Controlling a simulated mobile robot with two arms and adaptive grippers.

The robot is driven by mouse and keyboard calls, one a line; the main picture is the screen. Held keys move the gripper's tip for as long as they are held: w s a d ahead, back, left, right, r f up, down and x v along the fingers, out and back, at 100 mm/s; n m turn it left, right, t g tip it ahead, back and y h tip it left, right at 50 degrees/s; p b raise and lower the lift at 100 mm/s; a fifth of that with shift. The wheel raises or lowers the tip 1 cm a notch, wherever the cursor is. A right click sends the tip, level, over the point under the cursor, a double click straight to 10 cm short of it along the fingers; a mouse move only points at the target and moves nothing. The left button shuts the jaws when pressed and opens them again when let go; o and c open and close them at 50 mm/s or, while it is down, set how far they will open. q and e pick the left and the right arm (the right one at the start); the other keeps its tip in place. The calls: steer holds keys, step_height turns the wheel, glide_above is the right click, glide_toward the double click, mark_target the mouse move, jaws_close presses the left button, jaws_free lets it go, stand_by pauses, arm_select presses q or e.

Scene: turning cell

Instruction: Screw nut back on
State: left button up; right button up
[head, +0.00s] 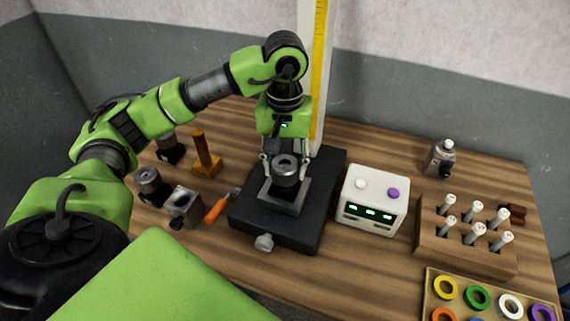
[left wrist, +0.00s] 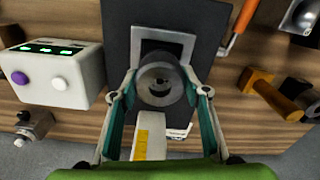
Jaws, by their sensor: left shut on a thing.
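A dark grey round nut (head: 286,162) with a hole in its face shows between the fingers of my left gripper (head: 284,157). It also shows from above in the left wrist view (left wrist: 160,78), with a green-lined finger on each side. My left gripper is shut on it. Below the nut is a light grey square block (head: 284,198) on a black base plate (head: 262,229). Whether the nut touches what is under it, or sits on a thread, cannot be told. My right gripper is not in view.
A tall column with a yellow scale (head: 320,70) rises behind the base. A white box with buttons (head: 373,200) stands right of it. An orange-handled tool (head: 218,208), a brown hammer-like piece (head: 207,160) and metal blocks (head: 183,205) lie left. A rack (head: 455,247) stands right.

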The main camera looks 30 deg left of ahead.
arm_select(q)
steer(key=shift+f+b, duration=0.4)
steer(key=o, duration=1.3)
steer(key=shift+c, duration=0.2)
steer(key=shift+r, duration=3.8)
